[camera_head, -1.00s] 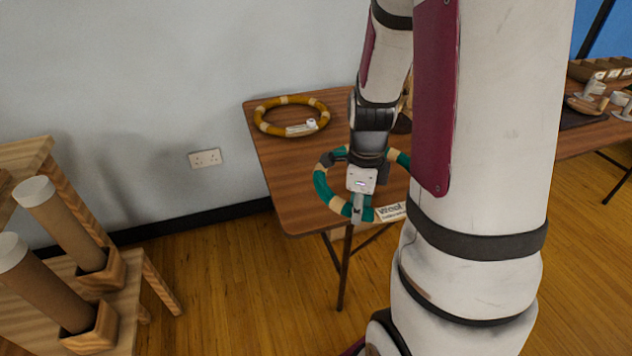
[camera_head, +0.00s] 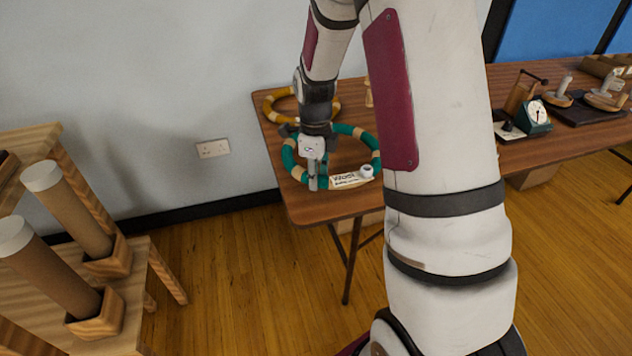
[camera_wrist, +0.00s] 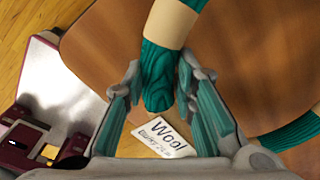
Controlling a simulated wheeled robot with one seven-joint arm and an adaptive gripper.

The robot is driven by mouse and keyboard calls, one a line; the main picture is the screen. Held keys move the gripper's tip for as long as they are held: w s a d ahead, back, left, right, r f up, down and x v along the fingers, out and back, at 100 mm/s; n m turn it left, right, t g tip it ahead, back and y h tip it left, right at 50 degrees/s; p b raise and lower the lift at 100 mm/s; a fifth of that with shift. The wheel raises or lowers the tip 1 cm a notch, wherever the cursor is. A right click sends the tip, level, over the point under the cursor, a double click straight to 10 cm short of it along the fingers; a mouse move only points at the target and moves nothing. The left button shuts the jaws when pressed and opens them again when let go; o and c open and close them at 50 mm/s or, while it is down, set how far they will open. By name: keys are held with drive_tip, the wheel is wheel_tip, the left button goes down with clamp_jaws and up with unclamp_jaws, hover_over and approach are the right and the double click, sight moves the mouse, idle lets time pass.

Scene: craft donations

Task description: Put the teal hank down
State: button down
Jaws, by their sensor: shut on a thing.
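The teal hank (camera_head: 289,158) is a ring of teal with cream bands and a white "Wool" label (camera_head: 345,180). In the head view it shows over the left end of the wooden table, overlapping the mustard hank behind it. My gripper (camera_head: 313,185) points down at the near side of the ring. In the wrist view my gripper (camera_wrist: 150,95) has its fingers on either side of a teal section (camera_wrist: 158,75), shut on it. The label (camera_wrist: 160,138) shows beside the fingers. I cannot tell whether the ring touches the table.
The mustard hank (camera_head: 267,105) lies at the table's back left corner. The table (camera_head: 320,209) has a bare strip in front. Scales (camera_head: 534,115) and other items stand further right. A wooden rack with cardboard tubes (camera_head: 75,215) stands at left. My arm hides the table's middle.

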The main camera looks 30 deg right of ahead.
wheel_tip(320, 180, down, 2)
drive_tip(key=shift+f, duration=0.1)
drive_tip(key=c, duration=1.3)
unclamp_jaws()
